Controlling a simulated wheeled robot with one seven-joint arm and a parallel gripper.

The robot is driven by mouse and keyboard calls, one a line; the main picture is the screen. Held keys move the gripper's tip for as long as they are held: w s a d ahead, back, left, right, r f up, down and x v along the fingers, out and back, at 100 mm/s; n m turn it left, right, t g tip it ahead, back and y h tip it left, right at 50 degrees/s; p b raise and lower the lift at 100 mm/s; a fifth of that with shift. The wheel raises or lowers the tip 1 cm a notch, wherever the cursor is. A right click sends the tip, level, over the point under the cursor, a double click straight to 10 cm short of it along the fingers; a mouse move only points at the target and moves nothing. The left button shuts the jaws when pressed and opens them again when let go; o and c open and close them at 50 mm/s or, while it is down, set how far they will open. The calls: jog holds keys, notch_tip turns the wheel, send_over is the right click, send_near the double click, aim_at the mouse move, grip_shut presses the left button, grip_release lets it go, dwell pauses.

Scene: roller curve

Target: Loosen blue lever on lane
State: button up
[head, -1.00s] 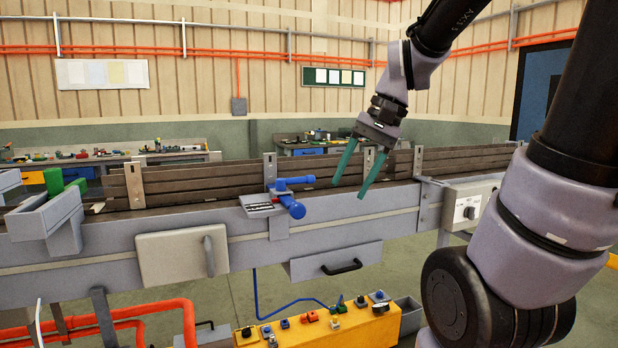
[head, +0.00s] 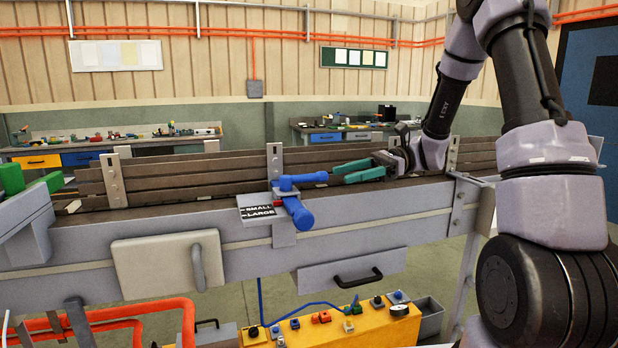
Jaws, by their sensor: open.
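The blue lever (head: 298,212) is mounted on the front side of the lane (head: 391,200), with a crossbar on top and a thick handle slanting down toward me. A plate marked SMALL and LARGE (head: 257,211) sits just left of it. My gripper (head: 338,172) has teal fingers, open and empty. It lies nearly level over the lane, just right of the lever's crossbar, with the fingers pointing left at it. A small gap seems to part the fingertips from the crossbar; I cannot tell the exact depth.
Metal brackets (head: 274,162) and dark slatted rails line the lane's far side. A green part (head: 12,178) stands at the far left. The space in front of the lever looks clear.

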aim_at(292, 180)
jog(key=shift+w+d+f+m+y, duration=0.1)
jog(key=shift+w+f+m+y, duration=0.25)
jog(key=shift+w, duration=0.25)
jog(key=shift+w+f+m+y, duration=0.2)
jog(key=shift+w+m+y, duration=0.2)
jog(key=shift+w, duration=0.2)
jog(key=x, duration=1)
jog(key=shift+a, duration=0.45)
grip_shut()
jog(key=shift+w, duration=0.1)
